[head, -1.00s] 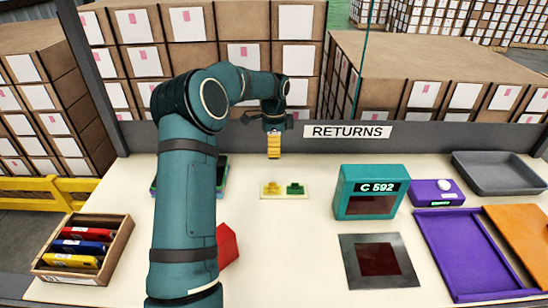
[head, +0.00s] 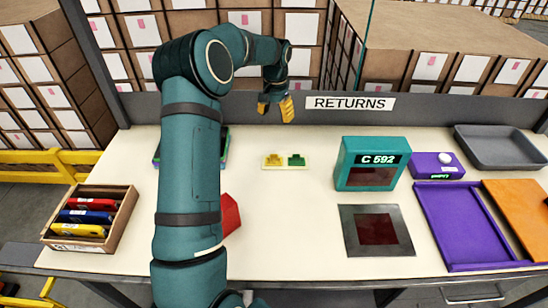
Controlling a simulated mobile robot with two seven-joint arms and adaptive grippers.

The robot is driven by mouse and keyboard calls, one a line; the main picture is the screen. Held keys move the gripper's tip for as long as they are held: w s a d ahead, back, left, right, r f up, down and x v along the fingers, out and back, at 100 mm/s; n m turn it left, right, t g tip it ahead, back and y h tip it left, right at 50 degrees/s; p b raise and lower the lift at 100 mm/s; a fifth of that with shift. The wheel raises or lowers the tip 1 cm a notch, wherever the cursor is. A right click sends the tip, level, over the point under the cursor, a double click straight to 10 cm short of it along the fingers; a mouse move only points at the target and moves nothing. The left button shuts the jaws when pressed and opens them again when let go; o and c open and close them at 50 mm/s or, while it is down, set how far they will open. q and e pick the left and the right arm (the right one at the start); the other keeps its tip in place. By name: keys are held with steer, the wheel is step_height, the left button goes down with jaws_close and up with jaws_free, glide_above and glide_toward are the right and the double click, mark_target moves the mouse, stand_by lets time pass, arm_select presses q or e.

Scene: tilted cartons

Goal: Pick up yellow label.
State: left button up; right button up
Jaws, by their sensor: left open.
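A small yellow piece (head: 273,159), which looks like the yellow label, sits on the left half of a small cream holder (head: 285,166) on the table. A green piece (head: 296,160) sits beside it on the right. My left gripper (head: 275,106) is open, with yellow parts at its fingers. It is in front of the back rail, above and beyond the holder, apart from the yellow piece. I see nothing held between its fingers. My right gripper is out of view.
A teal C 592 display box (head: 350,146), dark square plate (head: 346,214), purple tray (head: 436,265) and grey tray (head: 541,186) stand right. A carton (head: 121,222) of coloured items is left. My left arm partly hides a red object (head: 231,214). The table's centre is clear.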

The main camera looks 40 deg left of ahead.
arm_select(q)
step_height(320, 180, down, 3)
steer(key=n, duration=0.6)
steer(key=b, duration=0.1)
glide_above(275, 157)
steer(key=f, duration=0.8)
steer(key=shift+w+a+f, duration=0.15)
steer(key=shift+w+a, duration=0.05)
steer(key=shift+a, duration=0.05)
steer(key=shift+s+f+b, duration=0.15)
steer(key=shift+f+b, duration=0.3)
steer(key=shift+f, duration=0.9)
steer(key=shift+s+f+b, duration=0.1)
steer(key=shift+f+b, duration=0.35)
steer(key=shift+f, duration=0.9)
steer(key=shift+d, duration=0.1)
steer(key=c, duration=0.9)
steer(key=shift+r, duration=0.1)
steer(key=shift+c, duration=0.5)
